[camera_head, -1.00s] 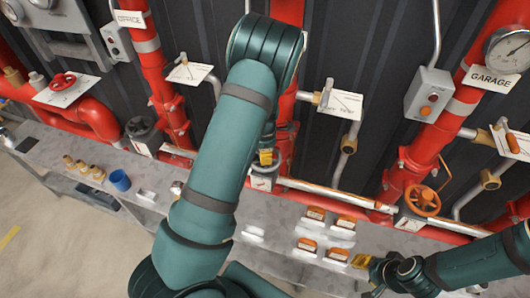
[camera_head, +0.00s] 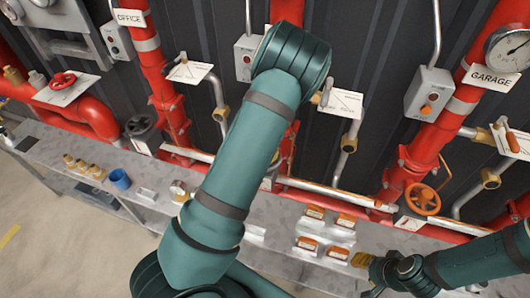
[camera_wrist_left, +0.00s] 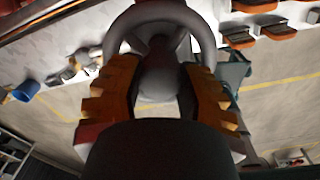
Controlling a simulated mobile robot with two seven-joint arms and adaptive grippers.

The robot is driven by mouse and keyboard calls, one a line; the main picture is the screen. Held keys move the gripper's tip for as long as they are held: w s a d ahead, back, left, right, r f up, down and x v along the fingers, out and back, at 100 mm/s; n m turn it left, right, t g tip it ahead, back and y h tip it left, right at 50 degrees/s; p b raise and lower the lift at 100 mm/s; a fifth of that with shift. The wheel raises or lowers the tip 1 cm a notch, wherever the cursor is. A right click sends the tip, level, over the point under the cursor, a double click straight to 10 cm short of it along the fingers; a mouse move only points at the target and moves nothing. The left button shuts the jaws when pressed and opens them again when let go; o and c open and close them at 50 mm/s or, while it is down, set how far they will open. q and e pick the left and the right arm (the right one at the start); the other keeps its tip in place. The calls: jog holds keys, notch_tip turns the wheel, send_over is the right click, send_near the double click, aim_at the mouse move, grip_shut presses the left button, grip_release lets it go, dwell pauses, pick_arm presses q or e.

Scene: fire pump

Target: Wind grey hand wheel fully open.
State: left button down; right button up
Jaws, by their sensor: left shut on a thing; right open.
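A grey hand wheel (camera_wrist_left: 204,32) with a round rim and central hub fills the top middle of the left wrist view. My left gripper (camera_wrist_left: 160,85) has its two orange toothed fingers on either side of the hub, below the rim, and is shut on the wheel. In the head view my left arm covers this wheel and most of the gripper, at the middle red pipe. The wheel's opening position cannot be read. My right gripper (camera_head: 366,264) is open and empty above the bench at the lower right.
A dark grey wheel (camera_head: 141,127) stands by the office pipe. A red wheel (camera_head: 62,80) is at far left and an orange wheel (camera_head: 422,199) at right. A grey bench (camera_head: 290,226) bears orange-topped blocks (camera_head: 308,243), a blue cup (camera_head: 120,179) and brass fittings.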

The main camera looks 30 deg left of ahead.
pick_arm(q)
jog(key=shift+s+f, duration=0.15)
jog(key=shift+s, duration=0.1)
jog(key=n, duration=0.3)
jog(key=shift+n, duration=0.3)
jog(key=n, duration=0.4)
jog(key=shift+d, duration=0.1)
jog(key=c, duration=0.8)
grip_release()
jog(key=shift+o, duration=0.2)
jog(key=shift+w, duration=0.1)
